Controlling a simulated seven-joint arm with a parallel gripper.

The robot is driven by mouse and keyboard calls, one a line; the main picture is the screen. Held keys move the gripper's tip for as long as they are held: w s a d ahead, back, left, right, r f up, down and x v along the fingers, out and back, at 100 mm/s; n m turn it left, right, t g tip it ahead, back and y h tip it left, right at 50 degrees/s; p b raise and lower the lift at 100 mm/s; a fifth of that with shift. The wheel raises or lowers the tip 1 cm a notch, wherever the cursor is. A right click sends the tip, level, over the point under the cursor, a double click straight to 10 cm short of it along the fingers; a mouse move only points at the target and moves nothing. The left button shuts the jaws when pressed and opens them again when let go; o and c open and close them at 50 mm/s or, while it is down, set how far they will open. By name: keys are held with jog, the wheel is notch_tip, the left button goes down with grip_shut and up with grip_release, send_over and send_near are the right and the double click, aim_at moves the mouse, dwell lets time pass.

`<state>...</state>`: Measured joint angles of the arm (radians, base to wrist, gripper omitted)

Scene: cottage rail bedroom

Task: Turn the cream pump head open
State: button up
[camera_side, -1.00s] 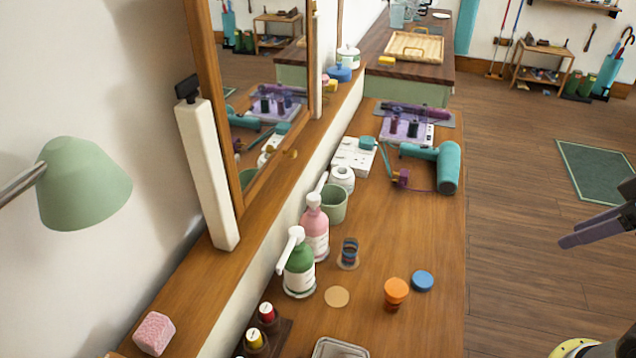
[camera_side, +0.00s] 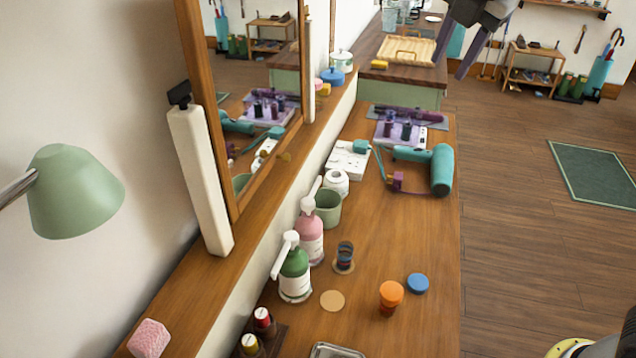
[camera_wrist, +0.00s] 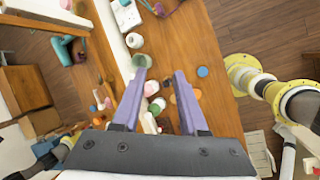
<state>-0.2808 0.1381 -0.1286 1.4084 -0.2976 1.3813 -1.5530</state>
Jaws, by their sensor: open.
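Two pump bottles stand upright on the wooden dresser top. The green bottle (camera_side: 295,272) has a white pump head (camera_side: 285,252) whose spout points left toward the front. The pink bottle (camera_side: 310,238) behind it has a white pump head (camera_side: 309,200) with its nozzle arm pointing up and back. I cannot tell which head is the cream one. The pink bottle also shows in the wrist view (camera_wrist: 151,88), between my fingers. My gripper (camera_side: 447,68) is open and empty, high above the dresser, far from the bottles; its purple fingers (camera_wrist: 160,72) are spread in the wrist view.
A green cup (camera_side: 328,207) and white jar (camera_side: 336,182) stand close behind the pink bottle. A dark ringed item (camera_side: 344,256), orange pot (camera_side: 390,295) and blue disc (camera_side: 417,283) are to the right. A mirror (camera_side: 245,110) and ledge border the left. The front-right dresser top is mostly clear.

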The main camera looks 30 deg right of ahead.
jog(key=w+a+f+n, duration=0.3)
jog(key=w+a, duration=0.2)
jog(key=w, duration=0.1)
jog(key=n+g+h, duration=0.1)
jog(key=n+g, duration=0.1)
jog(key=n, duration=0.1)
send_over(314, 189)
jog(key=s+a, duration=0.4)
notch_tip(314, 189, down, 14)
jog(key=x, duration=1.3)
jog(key=shift+w+f, duration=0.2)
jog(key=shift+w, duration=0.05)
grip_shut()
